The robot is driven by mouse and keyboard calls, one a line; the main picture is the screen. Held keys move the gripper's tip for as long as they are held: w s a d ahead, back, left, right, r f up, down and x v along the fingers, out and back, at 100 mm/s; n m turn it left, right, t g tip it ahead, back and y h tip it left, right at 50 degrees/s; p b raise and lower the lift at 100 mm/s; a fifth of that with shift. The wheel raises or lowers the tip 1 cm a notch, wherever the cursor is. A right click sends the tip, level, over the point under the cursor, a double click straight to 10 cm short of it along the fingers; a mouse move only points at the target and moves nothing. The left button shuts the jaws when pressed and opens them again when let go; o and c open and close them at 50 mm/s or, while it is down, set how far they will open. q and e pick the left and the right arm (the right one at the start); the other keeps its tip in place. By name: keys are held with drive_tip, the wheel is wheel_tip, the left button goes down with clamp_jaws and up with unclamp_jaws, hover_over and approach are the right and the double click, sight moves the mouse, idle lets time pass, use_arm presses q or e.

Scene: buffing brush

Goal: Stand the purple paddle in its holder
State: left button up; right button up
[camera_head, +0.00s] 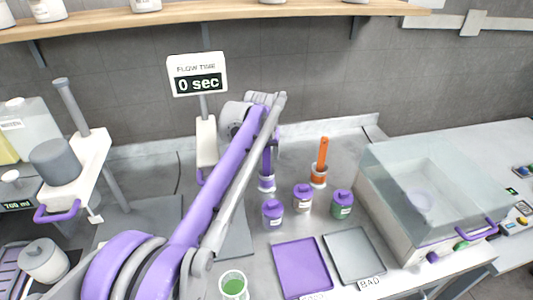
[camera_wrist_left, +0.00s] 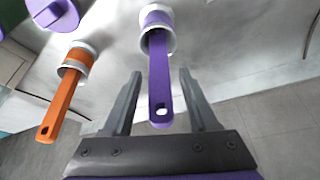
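The purple paddle (camera_head: 267,160) stands upright in a small white-and-purple holder (camera_head: 267,184) on the bench. In the left wrist view the paddle's handle (camera_wrist_left: 159,85), with a hole at its end, sticks out of the holder (camera_wrist_left: 157,20) towards the camera. My left gripper (camera_wrist_left: 160,76) is open, with one finger on each side of the handle and a visible gap on both sides. In the head view this gripper (camera_head: 271,138) is at the upper part of the paddle, partly hidden by my arm. My right gripper is not in view.
An orange paddle (camera_head: 322,152) stands in its own holder right of the purple one. Several purple-lidded jars (camera_head: 272,215) stand close in front. A purple tray (camera_head: 300,268) and a grey tray (camera_head: 354,254) lie nearer. A clear-lidded box (camera_head: 425,185) is at right.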

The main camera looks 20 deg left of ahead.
use_arm(q)
drive_tip(key=shift+r, duration=0.3)
drive_tip(key=p+v, duration=0.1)
drive_tip(key=v, duration=1)
drive_tip(key=shift+r, duration=0.35)
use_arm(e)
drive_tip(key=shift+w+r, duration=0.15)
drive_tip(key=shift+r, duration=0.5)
use_arm(q)
drive_tip(key=shift+s, duration=0.15)
